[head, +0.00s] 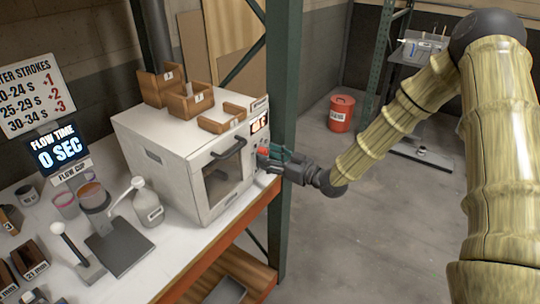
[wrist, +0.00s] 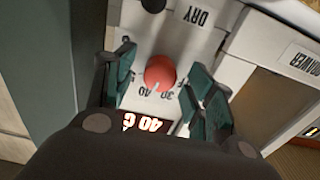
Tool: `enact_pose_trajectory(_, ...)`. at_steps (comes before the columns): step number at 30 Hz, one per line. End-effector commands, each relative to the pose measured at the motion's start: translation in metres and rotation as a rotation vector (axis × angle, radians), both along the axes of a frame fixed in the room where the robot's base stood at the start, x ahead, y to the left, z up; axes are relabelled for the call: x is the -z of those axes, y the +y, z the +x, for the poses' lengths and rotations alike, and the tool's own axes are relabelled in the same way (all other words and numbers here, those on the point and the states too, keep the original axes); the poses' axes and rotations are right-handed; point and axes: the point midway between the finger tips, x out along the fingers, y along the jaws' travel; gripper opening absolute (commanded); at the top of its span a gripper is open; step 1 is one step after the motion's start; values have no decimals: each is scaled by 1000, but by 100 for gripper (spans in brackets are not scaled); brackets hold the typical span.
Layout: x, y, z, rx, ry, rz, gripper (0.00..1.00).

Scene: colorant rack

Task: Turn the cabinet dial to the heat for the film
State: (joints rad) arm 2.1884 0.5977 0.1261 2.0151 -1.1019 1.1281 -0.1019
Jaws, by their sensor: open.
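The white cabinet (head: 165,150) stands on the bench with a glass door, a dark handle and a lit display (head: 259,123). Its red dial (wrist: 160,71) has a pale pointer mark at its lower edge in the wrist view, near small upside-down numbers. The display shows upside down in the wrist view (wrist: 143,124) and reads about 40 C, partly covered by my gripper. My gripper (wrist: 160,76) is open, with one green finger on each side of the dial and a gap to it on both sides. In the head view my gripper (head: 268,156) is at the cabinet's front panel.
A black knob (wrist: 153,4) and a DRY label (wrist: 197,16) are beside the dial. Wooden boxes (head: 162,86) sit on the cabinet. A green post (head: 283,80) rises close behind my gripper. A flow-time screen (head: 58,148) reads 0 SEC. A red bin (head: 341,112) stands on open floor.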

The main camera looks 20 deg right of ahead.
Motion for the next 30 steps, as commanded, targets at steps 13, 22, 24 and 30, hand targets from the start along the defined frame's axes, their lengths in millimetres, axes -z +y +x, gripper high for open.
enact_pose_trajectory(13,0,1,1,1,0,0,27)
enact_pose_trajectory(22,1,0,1,2,8,12,8)
enact_pose_trajectory(24,1,0,1,2,20,27,8)
enact_pose_trajectory(30,-1,0,1,3,32,42,8)
